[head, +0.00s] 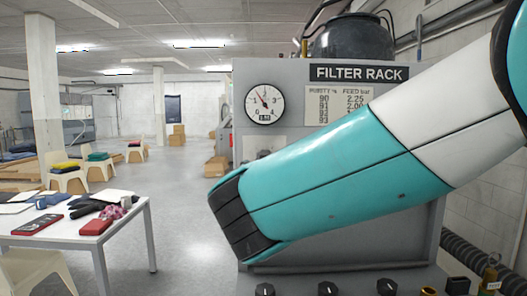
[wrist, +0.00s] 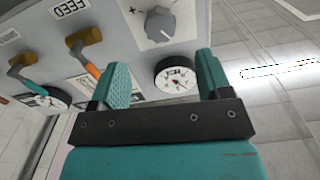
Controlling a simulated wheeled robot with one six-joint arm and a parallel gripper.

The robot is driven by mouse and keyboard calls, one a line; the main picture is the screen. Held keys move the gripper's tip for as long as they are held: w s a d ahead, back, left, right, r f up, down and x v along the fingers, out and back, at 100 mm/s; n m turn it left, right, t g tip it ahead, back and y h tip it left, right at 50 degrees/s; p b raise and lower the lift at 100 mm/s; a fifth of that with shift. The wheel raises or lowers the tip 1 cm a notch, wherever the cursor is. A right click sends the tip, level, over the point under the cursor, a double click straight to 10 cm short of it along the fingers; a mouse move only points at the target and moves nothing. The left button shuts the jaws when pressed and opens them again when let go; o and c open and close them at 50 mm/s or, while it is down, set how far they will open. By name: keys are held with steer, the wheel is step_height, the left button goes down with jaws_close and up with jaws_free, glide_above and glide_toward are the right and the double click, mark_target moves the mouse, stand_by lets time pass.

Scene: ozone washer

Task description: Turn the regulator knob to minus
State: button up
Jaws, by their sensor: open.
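The regulator knob (wrist: 160,23) is a grey ridged dial on a white plate (wrist: 184,12) at the top of the wrist view. A plus mark shows on the plate to the left of the knob; I cannot make out a minus mark clearly. My gripper (wrist: 163,61) is open, with its two teal fingers apart and nothing between them. The knob lies beyond the fingertips, in line with the gap, and the gripper does not appear to touch it. In the head view my arm hides the gripper and much of the panel.
A round gauge (head: 264,104) is on the filter rack (head: 246,78); a gauge (wrist: 177,76) shows between the fingers in the wrist view. Levers with orange (wrist: 88,66) and teal (wrist: 27,80) handles stick out at the left. A white table (head: 120,225) stands left, with open floor between.

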steer(key=w+p, duration=0.5)
steer(key=w, duration=0.4)
steer(key=shift+w+r, duration=0.1)
steer(key=shift+w, duration=0.75)
steer(key=c, duration=0.9)
